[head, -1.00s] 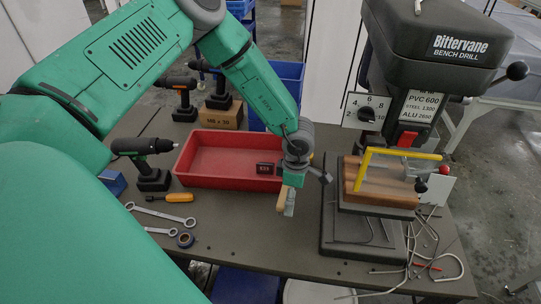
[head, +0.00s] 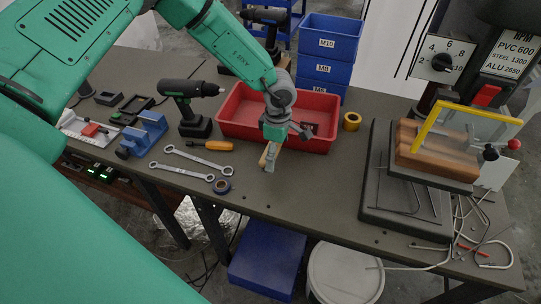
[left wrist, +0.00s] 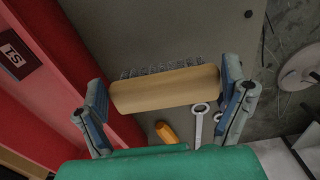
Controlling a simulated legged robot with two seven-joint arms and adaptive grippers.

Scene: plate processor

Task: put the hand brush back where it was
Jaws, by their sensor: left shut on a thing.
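The hand brush (left wrist: 165,90) has a pale wooden back and dark bristles. In the left wrist view it spans between the two fingers of my left gripper (left wrist: 164,98), which are shut on it. In the head view my left gripper (head: 269,158) hangs at the front side of the red tray, and the brush (head: 263,155) shows as a small pale wooden piece, partly hidden by a finger. The brush is over the bench, but I cannot tell whether it touches the top. My right gripper is not in view.
The red tray (head: 237,117) stands just behind. A yellow roll (head: 351,121) and the bench drill's base (head: 385,205) stand right. Bench between is clear.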

